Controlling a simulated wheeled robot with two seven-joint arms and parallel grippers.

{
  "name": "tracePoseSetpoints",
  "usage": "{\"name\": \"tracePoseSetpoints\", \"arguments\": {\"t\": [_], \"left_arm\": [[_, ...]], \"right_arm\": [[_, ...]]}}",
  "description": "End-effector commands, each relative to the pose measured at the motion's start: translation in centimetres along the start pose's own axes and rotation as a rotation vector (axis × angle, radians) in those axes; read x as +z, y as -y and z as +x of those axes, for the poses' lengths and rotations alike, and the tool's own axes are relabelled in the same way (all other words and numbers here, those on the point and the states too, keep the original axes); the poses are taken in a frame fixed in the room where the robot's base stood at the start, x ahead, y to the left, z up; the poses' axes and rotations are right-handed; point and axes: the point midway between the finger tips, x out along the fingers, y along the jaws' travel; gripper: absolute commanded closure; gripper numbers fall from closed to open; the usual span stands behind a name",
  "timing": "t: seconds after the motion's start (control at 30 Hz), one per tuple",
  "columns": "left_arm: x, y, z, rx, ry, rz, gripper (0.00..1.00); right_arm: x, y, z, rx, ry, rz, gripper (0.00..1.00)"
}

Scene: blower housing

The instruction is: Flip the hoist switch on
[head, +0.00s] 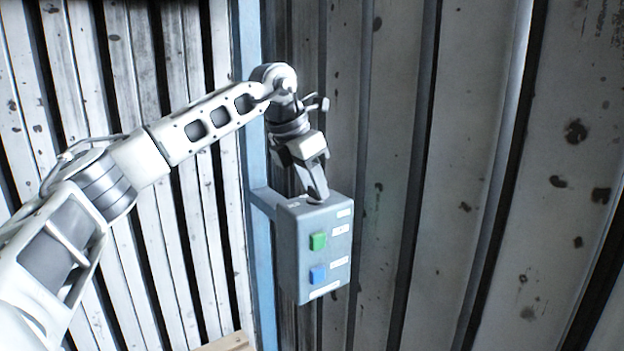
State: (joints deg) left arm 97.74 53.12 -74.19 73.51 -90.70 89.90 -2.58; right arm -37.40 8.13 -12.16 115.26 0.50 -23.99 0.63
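A grey control box (315,275) is mounted on a blue post. Its front has a green button (318,241), a blue button (318,274) and several white labels. My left gripper (317,195) points down at the top face of the box, with its fingertips at or just above that face. Its fingers look closed together, with nothing seen between them. I cannot tell whether the tips touch the box. No separate hoist switch lever shows clearly; the fingers cover part of the top face. My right gripper is not in view.
The blue post (254,150) stands left of the box, joined to it by a short bracket. Worn corrugated metal walls (460,160) stand behind and to the right. The space in front and right of the box looks clear.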

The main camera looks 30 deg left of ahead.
Motion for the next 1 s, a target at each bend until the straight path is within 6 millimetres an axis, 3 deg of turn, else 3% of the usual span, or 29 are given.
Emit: {"name": "tracePoseSetpoints", "arguments": {"t": [0.07,0.47,0.57,1.0], "left_arm": [[0.0,0.0,0.0,0.000,0.001,0.001,0.44],[0.1,0.0,-0.8,0.001,0.001,-0.002,0.44],[0.1,0.0,-2.4,0.002,0.004,-0.002,0.44],[0.1,0.1,-12.7,0.001,0.003,0.000,0.44]], "right_arm": [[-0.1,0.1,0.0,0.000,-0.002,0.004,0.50],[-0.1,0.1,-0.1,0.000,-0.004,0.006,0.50],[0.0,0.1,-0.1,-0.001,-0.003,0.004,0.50],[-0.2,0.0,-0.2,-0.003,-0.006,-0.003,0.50]]}}
